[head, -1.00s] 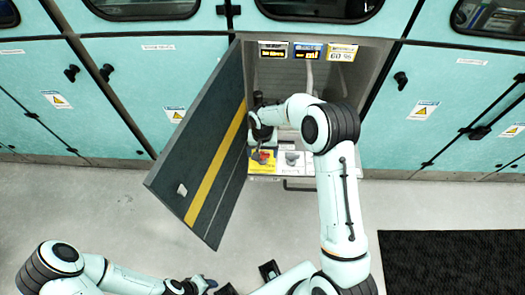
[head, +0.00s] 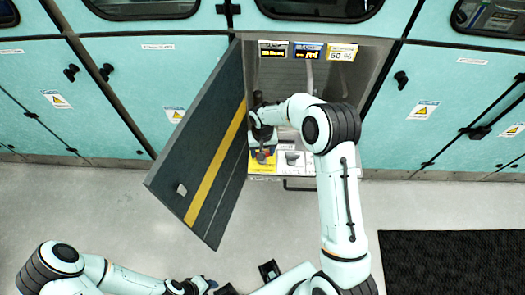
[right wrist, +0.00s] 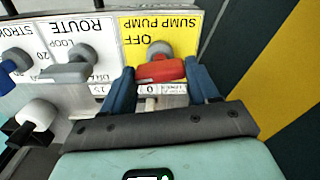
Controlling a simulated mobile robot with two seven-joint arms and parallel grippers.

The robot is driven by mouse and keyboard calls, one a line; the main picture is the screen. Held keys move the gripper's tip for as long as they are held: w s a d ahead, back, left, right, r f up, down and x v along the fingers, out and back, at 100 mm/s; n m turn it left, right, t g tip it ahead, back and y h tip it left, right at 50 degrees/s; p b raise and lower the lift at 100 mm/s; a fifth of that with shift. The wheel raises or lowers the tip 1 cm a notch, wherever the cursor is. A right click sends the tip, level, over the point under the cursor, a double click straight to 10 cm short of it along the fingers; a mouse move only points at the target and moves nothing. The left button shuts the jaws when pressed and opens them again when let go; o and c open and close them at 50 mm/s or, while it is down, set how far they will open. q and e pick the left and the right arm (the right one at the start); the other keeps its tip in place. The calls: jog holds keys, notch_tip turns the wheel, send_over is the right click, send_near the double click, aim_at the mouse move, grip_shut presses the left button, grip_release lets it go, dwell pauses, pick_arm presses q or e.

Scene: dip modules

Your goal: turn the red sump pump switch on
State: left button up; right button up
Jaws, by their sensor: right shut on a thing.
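The red sump pump switch (right wrist: 160,71) sits on a yellow label (right wrist: 132,22) reading SUMP PUMP and OFF, upside down in the right wrist view. Its handle lies across the picture, with a finger at each end. My right gripper (right wrist: 161,88) is shut on the red switch. In the head view my right gripper (head: 262,146) is inside the open cabinet, over the yellow label (head: 262,168), and mostly hides the switch. My left gripper (head: 205,284) is low in the head view, away from the cabinet; its fingers are too small to read.
The dark cabinet door (head: 205,150) stands open, close to the left of my right gripper. A grey ROUTE switch (right wrist: 75,66) sits beside the red one, with another switch (right wrist: 14,62) beyond. Displays (head: 307,51) line the cabinet top. A black mat (head: 450,262) lies on the floor.

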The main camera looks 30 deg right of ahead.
jog(key=n, duration=0.4)
jog(key=shift+n, duration=0.3)
jog(key=n, duration=0.3)
jog(key=shift+n, duration=0.3)
jog(key=n, duration=0.3)
jog(key=shift+n, duration=0.3)
pick_arm(q)
jog(key=shift+w+r+p, duration=0.25)
jog(key=shift+r+p, duration=0.15)
pick_arm(e)
jog(key=shift+w+n, duration=0.1)
jog(key=shift+n, duration=2.2)
jog(key=o, duration=1.1)
jog(key=shift+c, duration=0.2)
pick_arm(q)
jog(key=shift+w+r+p, duration=0.25)
jog(key=shift+r+p, duration=0.05)
jog(key=shift+r, duration=0.1)
pick_arm(e)
notch_tip(320, 180, up, 14)
jog(key=shift+f, duration=0.25)
